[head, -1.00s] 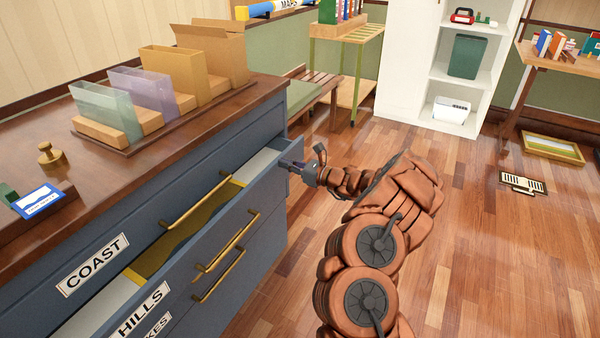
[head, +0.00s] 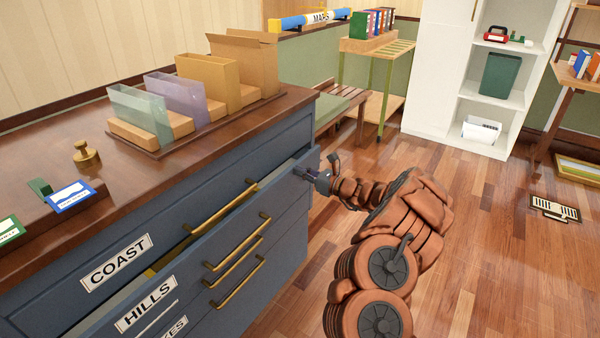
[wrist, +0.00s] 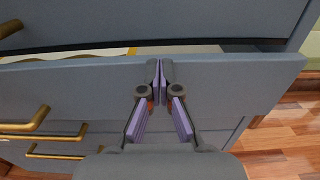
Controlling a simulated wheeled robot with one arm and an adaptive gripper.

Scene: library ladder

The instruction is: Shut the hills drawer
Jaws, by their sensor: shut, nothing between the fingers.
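The hills drawer (head: 170,293) is the blue-grey drawer labelled HILLS, below the COAST drawer (head: 118,264). It stands partly open, with a narrow gap along its top showing a little of the inside. Its brass handle (head: 238,243) is on the front. My gripper (head: 301,173) is at the far right end of the drawer front, by its top edge. In the wrist view my gripper (wrist: 157,82) is shut and empty, its fingertips at the upper edge of the drawer front (wrist: 230,88), seemingly touching it.
The cabinet top (head: 50,130) holds a rack of upright holders (head: 205,85), a brass stamp (head: 86,154) and small labelled blocks. A bench (head: 345,103) and a shelf cart (head: 378,50) stand behind.

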